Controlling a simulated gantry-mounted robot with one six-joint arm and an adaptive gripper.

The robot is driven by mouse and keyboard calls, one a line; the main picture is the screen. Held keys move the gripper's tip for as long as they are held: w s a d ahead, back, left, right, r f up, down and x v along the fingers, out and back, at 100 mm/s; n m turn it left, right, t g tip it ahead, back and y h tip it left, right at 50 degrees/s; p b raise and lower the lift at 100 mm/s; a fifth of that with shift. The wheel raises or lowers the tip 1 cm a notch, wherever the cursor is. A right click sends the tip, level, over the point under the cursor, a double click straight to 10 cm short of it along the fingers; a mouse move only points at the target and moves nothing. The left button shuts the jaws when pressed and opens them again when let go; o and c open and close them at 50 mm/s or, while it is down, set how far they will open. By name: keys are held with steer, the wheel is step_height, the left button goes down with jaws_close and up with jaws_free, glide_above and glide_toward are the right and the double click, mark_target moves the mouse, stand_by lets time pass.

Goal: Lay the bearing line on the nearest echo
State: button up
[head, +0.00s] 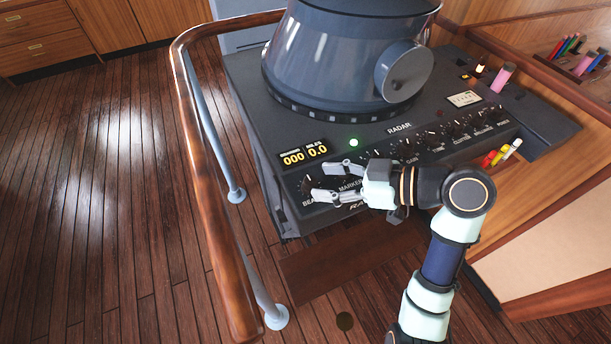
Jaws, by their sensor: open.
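The dark grey radar console (243,92) stands in the middle with a hooded drum (320,70) on top. Its screen and echoes are hidden from this angle. A small display (304,154) reads bearing 000 and miles 0.0. The bearing knob (306,184) is at the left end of the front panel, its label partly hidden. My gripper (318,181) comes in from the right, open, its fingers pointing left at this knob. I cannot tell whether they touch it. The marker label is partly covered by my gripper.
A green lamp (353,142) is lit on the console. More knobs (452,129) run along the panel to the right. A wooden handrail (205,165) curves along the left. Coloured markers (500,153) lie at the right. The plank floor at left is clear.

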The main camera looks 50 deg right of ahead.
mark_target(312, 181)
steer(key=x, duration=0.4)
steer(key=shift+w, duration=0.1)
jaws_close()
